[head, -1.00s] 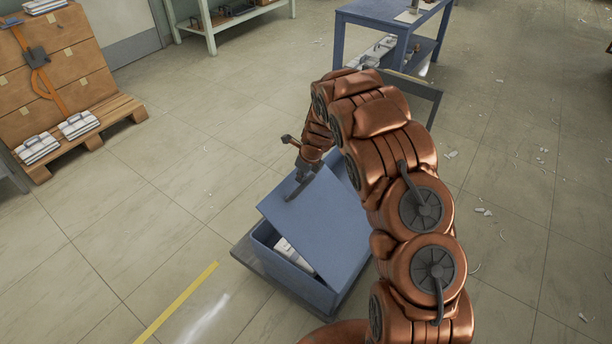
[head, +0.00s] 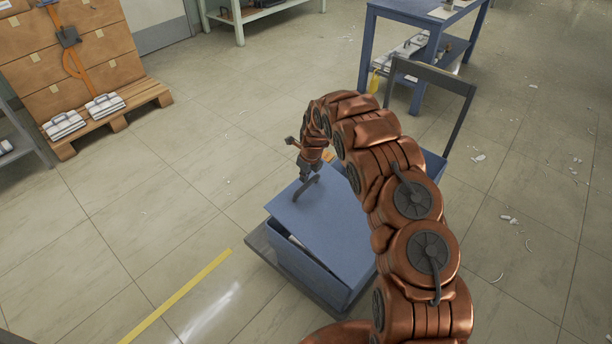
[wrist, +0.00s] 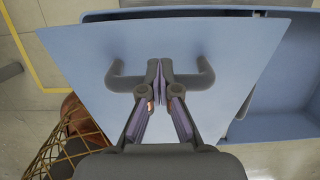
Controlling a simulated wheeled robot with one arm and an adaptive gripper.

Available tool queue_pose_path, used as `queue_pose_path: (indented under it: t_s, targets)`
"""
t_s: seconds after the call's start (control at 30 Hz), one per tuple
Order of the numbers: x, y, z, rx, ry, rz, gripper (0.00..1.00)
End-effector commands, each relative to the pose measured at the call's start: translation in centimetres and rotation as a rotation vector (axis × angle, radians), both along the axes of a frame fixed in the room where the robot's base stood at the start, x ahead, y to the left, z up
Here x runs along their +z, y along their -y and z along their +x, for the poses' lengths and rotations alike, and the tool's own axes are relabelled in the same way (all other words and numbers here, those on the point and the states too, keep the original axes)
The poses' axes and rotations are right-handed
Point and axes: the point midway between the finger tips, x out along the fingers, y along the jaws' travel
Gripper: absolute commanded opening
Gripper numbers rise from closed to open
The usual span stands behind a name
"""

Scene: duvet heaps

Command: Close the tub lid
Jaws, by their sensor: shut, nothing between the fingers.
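The blue tub (head: 305,268) stands on a dark cart. Its flat blue lid (head: 330,225) lies tilted over it, with a narrow dark gap along the front-left side. A dark grey bar handle (wrist: 120,77) stands on the lid. My gripper (wrist: 160,78) is shut and empty at the middle of this handle; I cannot tell whether it touches. In the head view my gripper (head: 306,178) is over the lid's far-left part.
The cart's dark push frame (head: 462,110) rises behind my arm. A blue table (head: 410,20) stands beyond. A pallet (head: 150,95) with cardboard boxes is at the left. The floor around the cart's left side is clear, with a yellow line (head: 180,295).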

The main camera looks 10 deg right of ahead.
Motion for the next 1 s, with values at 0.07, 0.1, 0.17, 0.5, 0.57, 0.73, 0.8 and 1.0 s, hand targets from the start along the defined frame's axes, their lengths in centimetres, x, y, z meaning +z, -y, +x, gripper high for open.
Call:
queue_pose_path:
  t_s: [0.07, 0.1, 0.17, 0.5, 0.57, 0.73, 0.8, 1.0]
  targets:
    - [-3.4, -0.1, -0.1, -0.003, -0.021, 0.001, 0.0]
    - [-4.2, -0.2, 0.1, -0.005, -0.022, 0.001, 0.0]
    - [-5.4, -0.4, 0.5, -0.007, -0.021, 0.0, 0.0]
    - [-9.3, -1.3, 1.8, -0.006, -0.011, 0.0, 0.0]
    - [-9.5, -1.3, 1.9, -0.006, -0.009, 0.0, 0.0]
    - [-9.8, -1.3, 2.1, -0.008, -0.005, 0.0, 0.0]
    - [-9.8, -1.3, 2.2, -0.009, -0.004, 0.0, 0.0]
    - [-9.7, -1.2, 2.3, -0.009, -0.001, 0.0, 0.0]
